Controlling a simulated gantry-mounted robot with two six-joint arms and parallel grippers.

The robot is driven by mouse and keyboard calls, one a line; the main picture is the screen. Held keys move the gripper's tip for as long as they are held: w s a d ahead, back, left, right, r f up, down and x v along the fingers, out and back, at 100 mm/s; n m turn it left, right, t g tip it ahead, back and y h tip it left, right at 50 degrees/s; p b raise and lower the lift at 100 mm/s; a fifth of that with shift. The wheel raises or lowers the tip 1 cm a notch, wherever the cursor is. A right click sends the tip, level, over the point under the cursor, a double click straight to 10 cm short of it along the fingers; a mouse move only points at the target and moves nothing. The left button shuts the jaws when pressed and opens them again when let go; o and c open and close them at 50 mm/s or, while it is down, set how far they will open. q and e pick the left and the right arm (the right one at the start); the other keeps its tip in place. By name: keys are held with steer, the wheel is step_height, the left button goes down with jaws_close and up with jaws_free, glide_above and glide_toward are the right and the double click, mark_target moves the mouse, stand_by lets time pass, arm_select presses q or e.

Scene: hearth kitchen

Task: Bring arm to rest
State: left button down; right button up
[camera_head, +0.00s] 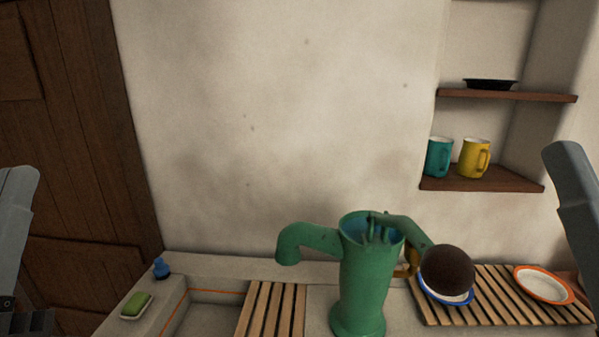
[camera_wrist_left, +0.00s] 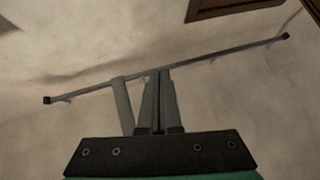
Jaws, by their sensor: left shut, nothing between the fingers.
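My left gripper (camera_wrist_left: 157,80) shows in the left wrist view with its two dark fingers together and nothing between them. It points toward a pale plaster wall, with a thin dark rail (camera_wrist_left: 225,54) across the view near the fingertips. I cannot tell whether the fingers touch the rail. In the head view my left arm stands upright at the left edge, and only a dark part near the wrist shows at the bottom corner. My right arm shows as a grey link at the right edge; its gripper is out of view.
A green hand pump (camera_head: 365,280) stands at the front middle beside a sink (camera_head: 215,318). A slatted rack (camera_head: 500,310) holds an orange-rimmed plate (camera_head: 543,285). Green soap (camera_head: 137,304) lies left. A teal mug (camera_head: 438,158) and yellow mug (camera_head: 474,158) stand on a shelf.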

arm_select(q)
steer(key=s+d+r+m+t+h+p, duration=0.2)
steer(key=s+d+r+m+h, duration=0.25)
steer(key=h, duration=0.35)
step_height(320, 180, up, 36)
steer(key=w+p, duration=0.1)
steer(key=p, duration=3.4)
steer(key=shift+d+r+p, duration=0.2)
steer(key=shift+d+p, duration=0.05)
steer(key=shift+p, duration=0.05)
steer(key=shift+m, duration=0.25)
